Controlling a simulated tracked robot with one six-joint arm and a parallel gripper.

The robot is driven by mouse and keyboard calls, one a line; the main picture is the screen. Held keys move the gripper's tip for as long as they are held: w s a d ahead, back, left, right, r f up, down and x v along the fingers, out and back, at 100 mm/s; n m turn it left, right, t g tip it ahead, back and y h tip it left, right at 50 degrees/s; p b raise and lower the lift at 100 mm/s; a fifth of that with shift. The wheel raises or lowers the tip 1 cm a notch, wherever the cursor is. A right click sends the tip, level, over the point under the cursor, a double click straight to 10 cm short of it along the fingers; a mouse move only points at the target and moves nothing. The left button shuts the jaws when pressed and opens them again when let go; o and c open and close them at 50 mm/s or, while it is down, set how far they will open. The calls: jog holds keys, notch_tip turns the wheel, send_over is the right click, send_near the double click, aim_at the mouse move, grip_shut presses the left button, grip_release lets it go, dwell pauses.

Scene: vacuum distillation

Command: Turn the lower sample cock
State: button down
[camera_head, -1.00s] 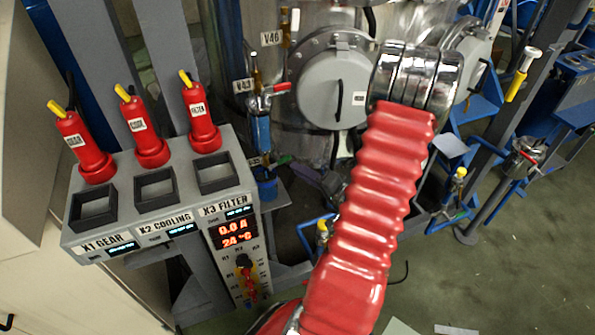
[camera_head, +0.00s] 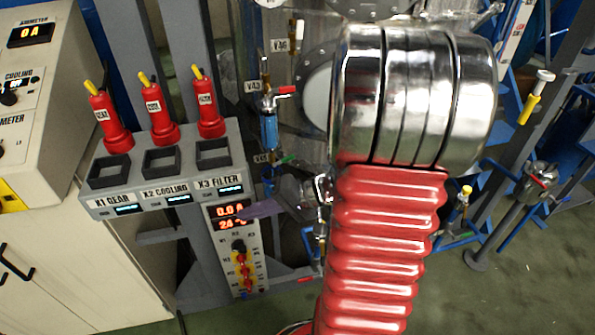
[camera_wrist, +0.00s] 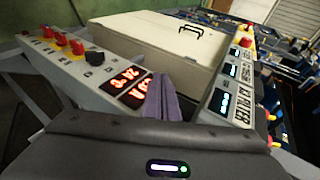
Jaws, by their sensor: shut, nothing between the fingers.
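A blue sampling cylinder (camera_head: 269,131) hangs upright at the left of the vessel. A cock with a red handle (camera_head: 287,91) sits above it. The lower cock, with a green handle (camera_head: 287,159), sits below the cylinder, beside a small label. My gripper's purple-grey fingers (camera_head: 260,209) are together and empty, below the lower cock and apart from it in the picture. They point left, in front of the red digital display. In the wrist view the closed fingers (camera_wrist: 162,97) overlap that display's edge; no cock can be made out there.
A grey control panel (camera_head: 215,182) with red plugs and a column of knobs stands close by my fingers. A white cabinet (camera_head: 60,260) is at left. My red arm hides much of the vessel. Green floor (camera_head: 500,285) lies open at lower right.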

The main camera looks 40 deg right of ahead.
jog(key=s+a+r+n+g+h, duration=0.25)
jog(key=s+a+n+g, duration=0.35)
jog(key=a, duration=0.5)
jog(key=s+a+r+n+t+h, duration=0.1)
jog(key=s+r+t+h, duration=0.1)
jog(key=s+r+h, duration=0.3)
notch_tip(320, 180, up, 5)
jog(key=shift+s+a+f+n+t+h, duration=0.2)
jog(key=shift+a+n+t+h, duration=0.1)
jog(key=shift+h, duration=0.25)
jog(key=shift+d, duration=0.2)
